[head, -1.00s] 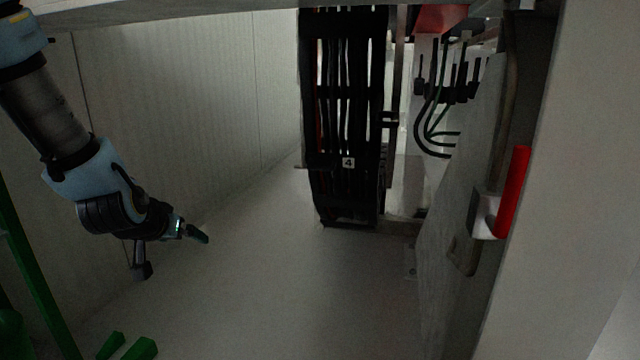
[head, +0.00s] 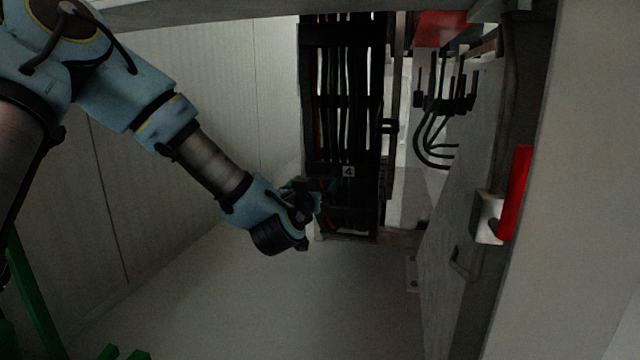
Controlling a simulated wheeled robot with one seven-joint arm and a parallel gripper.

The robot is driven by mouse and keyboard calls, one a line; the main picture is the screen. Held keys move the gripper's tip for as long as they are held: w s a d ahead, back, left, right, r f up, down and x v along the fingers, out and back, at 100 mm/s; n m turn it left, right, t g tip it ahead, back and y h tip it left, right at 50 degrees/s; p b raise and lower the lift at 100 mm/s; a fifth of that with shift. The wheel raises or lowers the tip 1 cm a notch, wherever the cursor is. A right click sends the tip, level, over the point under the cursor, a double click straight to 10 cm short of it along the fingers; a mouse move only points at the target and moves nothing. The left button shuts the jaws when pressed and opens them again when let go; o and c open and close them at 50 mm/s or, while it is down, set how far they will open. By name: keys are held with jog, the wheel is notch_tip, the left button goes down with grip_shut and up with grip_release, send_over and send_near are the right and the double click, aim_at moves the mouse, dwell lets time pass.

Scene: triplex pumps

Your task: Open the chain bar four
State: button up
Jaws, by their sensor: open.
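The black cable chain (head: 342,100) hangs upright in the middle of the head view, with dark crossbars over a bundle of cables. My gripper (head: 318,196) is at the left edge of the chain, close to the height of the label. It is open. Its fingers are dark and small against the black chain, so I cannot tell whether they touch the bar.
A grey panel with a red handle (head: 516,193) stands on the right. Black and green hoses (head: 432,130) hang right of the chain. A pale wall (head: 180,90) is on the left, green frame parts (head: 35,290) at lower left. The floor below is clear.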

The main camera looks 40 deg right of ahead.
aim_at(319, 178)
jog(key=b+x, duration=0.1)
jog(key=x, duration=0.4)
jog(key=shift+a, duration=0.1)
grip_shut()
dwell(0.8)
